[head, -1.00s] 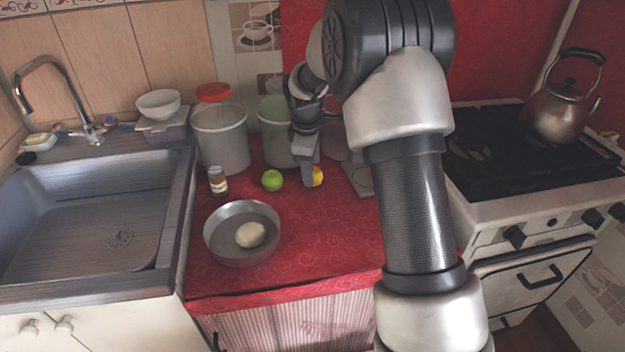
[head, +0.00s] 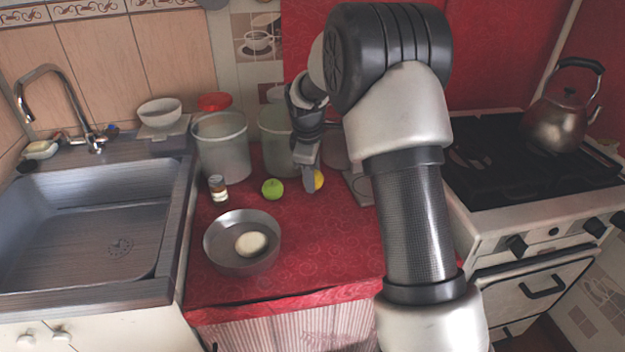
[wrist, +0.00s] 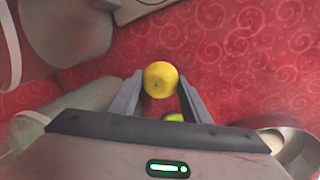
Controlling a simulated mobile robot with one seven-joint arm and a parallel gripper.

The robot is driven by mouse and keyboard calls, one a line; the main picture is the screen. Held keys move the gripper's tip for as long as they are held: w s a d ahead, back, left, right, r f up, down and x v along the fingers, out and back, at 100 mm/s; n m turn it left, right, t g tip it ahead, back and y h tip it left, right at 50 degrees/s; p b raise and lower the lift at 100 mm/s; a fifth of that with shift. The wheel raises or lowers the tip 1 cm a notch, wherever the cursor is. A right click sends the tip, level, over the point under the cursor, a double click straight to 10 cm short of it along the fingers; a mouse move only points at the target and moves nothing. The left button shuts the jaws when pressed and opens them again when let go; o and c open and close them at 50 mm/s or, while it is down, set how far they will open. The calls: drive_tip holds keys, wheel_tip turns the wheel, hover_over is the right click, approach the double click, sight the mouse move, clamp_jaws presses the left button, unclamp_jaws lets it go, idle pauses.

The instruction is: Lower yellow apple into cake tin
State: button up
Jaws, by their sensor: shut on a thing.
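The yellow apple (head: 319,180) is on the red counter behind the tin and to its right, partly hidden by my gripper in the head view. In the wrist view the yellow apple (wrist: 160,78) lies between the two finger tips. My gripper (wrist: 160,92) is shut on it, pointing down; in the head view my gripper (head: 310,182) is at the apple. I cannot tell whether the apple touches the counter. The round grey cake tin (head: 218,258) stands at the counter's front left, with a pale round thing (head: 251,243) in it.
A green apple (head: 273,189) is just left of my gripper, and a small jar (head: 218,188) is farther left. Large pale containers (head: 222,145) stand behind. The sink (head: 90,230) is at left and the stove (head: 540,160) at right. The counter right of the tin is clear.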

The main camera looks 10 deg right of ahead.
drive_tip(key=v, duration=0.2)
drive_tip(key=w+p+v, duration=0.1)
drive_tip(key=v, duration=0.2)
drive_tip(key=p+v, duration=0.1)
drive_tip(key=v, duration=0.1)
drive_tip(key=shift+w+d+r, duration=0.25)
drive_tip(key=shift+r, duration=0.25)
drive_tip(key=s+a+b, duration=0.2)
drive_tip(key=s+a, duration=1.4)
drive_tip(key=a, duration=0.3)
drive_tip(key=shift+s+f, duration=0.25)
drive_tip(key=shift+s, duration=0.1)
drive_tip(key=shift+f, duration=0.2)
drive_tip(key=shift+a+f+b, duration=0.1)
drive_tip(key=shift+f+b, duration=1.2)
drive_tip(key=shift+f, duration=0.5)
drive_tip(key=shift+f+b, duration=0.9)
drive_tip(key=shift+f, duration=0.65)
